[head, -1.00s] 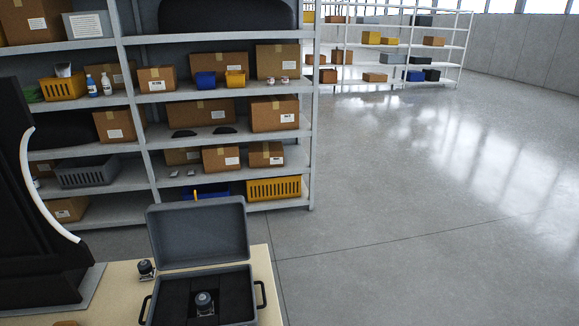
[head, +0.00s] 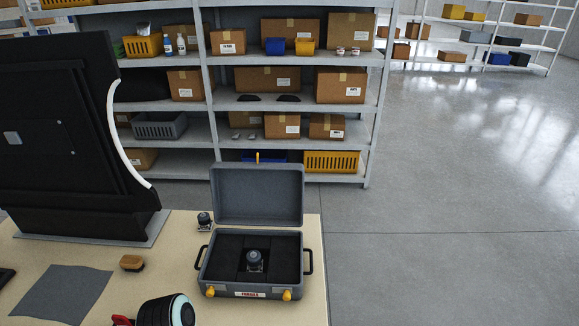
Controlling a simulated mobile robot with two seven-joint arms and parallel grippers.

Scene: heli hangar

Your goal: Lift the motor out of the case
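The grey case (head: 208,272) stands open on the table, its lid (head: 257,194) tilted up at the back. The motor (head: 255,260), a small dark cylinder with a lighter base, sits in the middle of the case's black foam. A similar small motor-like part (head: 204,221) stands on the table just left of the case. The case has black side handles, yellow front latches and a front label. Neither of my grippers shows in the head view.
The tabletop (head: 190,275) also holds a grey mat (head: 62,293), a wooden-backed brush (head: 132,263) and a round black-and-teal object (head: 167,311) at the front. A large black panel (head: 70,130) stands at the left. Loaded shelves (head: 290,110) stand behind. Floor at the right is clear.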

